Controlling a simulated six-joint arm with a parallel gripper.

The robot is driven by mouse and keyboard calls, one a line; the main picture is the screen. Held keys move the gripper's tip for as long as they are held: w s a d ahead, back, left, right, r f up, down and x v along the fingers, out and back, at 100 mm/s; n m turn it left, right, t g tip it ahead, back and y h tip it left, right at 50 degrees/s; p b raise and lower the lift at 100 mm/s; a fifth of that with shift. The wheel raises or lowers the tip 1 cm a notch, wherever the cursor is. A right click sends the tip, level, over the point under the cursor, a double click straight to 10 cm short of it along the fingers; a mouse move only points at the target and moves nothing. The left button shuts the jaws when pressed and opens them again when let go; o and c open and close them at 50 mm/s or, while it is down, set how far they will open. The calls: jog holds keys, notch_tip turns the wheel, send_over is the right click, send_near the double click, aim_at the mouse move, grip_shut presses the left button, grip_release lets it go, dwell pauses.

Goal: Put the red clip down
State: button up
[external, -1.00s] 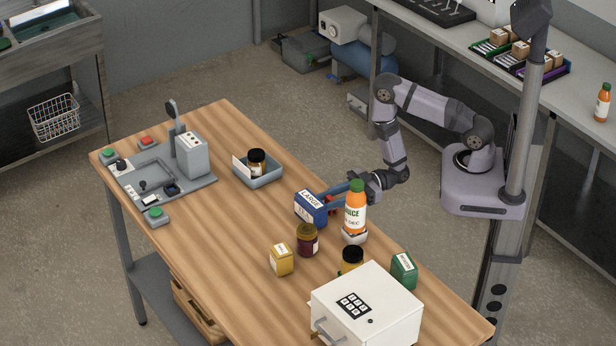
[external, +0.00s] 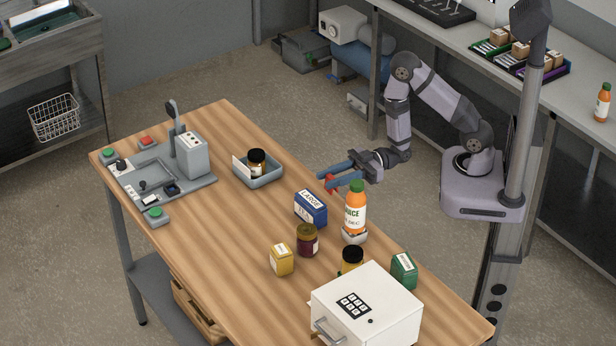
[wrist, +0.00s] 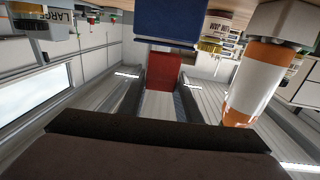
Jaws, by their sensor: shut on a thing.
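The red clip also shows as a red block in the middle of the wrist view (wrist: 163,70), apart from the bottle. The external view shows only a small part of the clip. What lies directly below it is hard to tell.
The orange juice bottle (external: 355,210) stands on a small white stand close to my gripper. Dark jar (external: 307,241), yellow box (external: 281,260), green box (external: 404,270) and white safe (external: 365,305) stand nearer the front. The grey tray (external: 259,181) holds a jar. Table middle-left is clear.

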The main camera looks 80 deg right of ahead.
jog(key=shift+r, duration=0.95)
